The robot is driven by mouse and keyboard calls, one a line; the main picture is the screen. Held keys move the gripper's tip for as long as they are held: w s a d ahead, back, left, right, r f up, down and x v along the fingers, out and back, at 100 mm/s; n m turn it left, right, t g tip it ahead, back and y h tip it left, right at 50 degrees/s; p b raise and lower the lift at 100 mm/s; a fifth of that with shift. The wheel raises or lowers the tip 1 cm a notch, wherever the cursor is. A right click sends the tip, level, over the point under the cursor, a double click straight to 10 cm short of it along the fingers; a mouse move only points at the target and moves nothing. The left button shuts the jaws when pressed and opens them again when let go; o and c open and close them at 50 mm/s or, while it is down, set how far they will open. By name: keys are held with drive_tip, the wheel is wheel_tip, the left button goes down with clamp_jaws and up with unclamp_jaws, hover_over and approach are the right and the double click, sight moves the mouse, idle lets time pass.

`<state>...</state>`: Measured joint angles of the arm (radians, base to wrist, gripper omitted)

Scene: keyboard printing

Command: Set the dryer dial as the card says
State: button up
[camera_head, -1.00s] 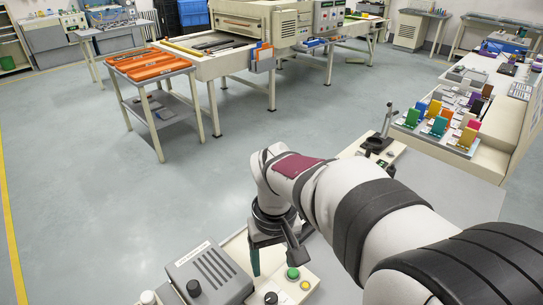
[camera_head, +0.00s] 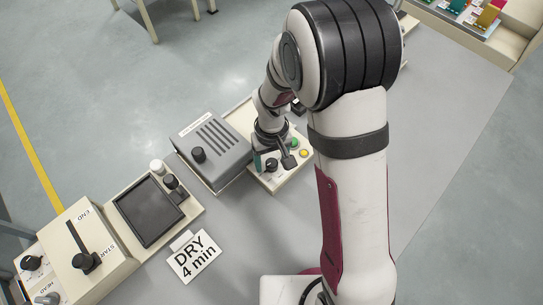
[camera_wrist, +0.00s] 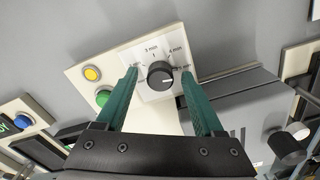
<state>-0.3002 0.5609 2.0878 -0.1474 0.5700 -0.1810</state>
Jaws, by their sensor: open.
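The card (camera_head: 194,256) lies on the grey table in the head view and reads "DRY 4 min". The dryer dial is a black round knob (camera_wrist: 160,75) on a pale panel in the wrist view, with minute labels around it; "3 min" and "4 min" are readable. A light mark shows on the knob, but I cannot tell surely which label it points at. In the head view the dial (camera_head: 271,165) is just below my gripper (camera_head: 263,158). My gripper (camera_wrist: 159,71) is open, its green fingers on either side of the knob with gaps.
A green button (camera_wrist: 103,97) and a yellow button (camera_wrist: 92,73) share the panel. A grey vented box (camera_head: 213,145) with a black knob stands left of it. A dark-screened unit (camera_head: 148,209) and a START/END slider unit (camera_head: 85,250) are further left.

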clamp_jaws()
drive_tip(key=shift+n, duration=0.3)
drive_tip(key=n, duration=0.4)
drive_tip(key=shift+n, duration=2.6)
unclamp_jaws()
